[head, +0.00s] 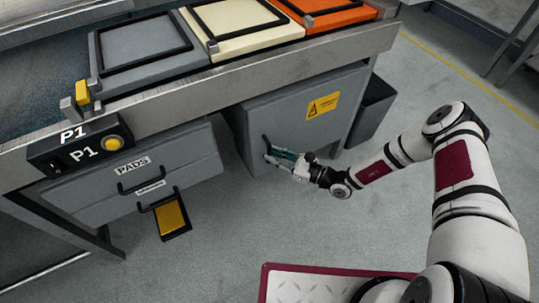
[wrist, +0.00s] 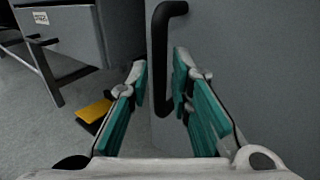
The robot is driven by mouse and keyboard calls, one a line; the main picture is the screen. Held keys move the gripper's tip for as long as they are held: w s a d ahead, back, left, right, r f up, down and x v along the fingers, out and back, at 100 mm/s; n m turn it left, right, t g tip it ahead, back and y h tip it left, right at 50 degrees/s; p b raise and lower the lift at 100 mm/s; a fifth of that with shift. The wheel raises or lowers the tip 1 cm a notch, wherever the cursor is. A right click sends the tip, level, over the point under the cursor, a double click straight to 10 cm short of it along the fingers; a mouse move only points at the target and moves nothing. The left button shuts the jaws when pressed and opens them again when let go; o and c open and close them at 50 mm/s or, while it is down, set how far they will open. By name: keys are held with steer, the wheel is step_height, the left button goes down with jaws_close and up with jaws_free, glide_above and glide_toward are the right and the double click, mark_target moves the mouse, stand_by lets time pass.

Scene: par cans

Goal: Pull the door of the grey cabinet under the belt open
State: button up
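The grey cabinet (head: 285,108) stands under the belt, with a yellow warning label (head: 322,105) on its door. The door looks shut. A black vertical bar handle (wrist: 161,45) is near the left edge of the door (wrist: 240,60). My gripper (head: 273,156) is at the handle, low on the door's left side. In the wrist view my gripper (wrist: 161,73) is open, with one teal-padded finger on each side of the handle's bar. Gaps show between the bar and the pads. The head view shows little of the handle behind the fingers.
Left of the cabinet is a drawer unit (head: 130,175) marked PADS. A yellow-and-black item (head: 173,218) lies on the floor below it. A dark bin (head: 372,108) stands right of the cabinet. Trays (head: 140,45) sit on the belt above. The floor (head: 240,230) in front is clear.

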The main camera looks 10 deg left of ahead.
steer(key=shift+x, duration=1.05)
jaws_close()
steer(key=shift+s+d, duration=0.1)
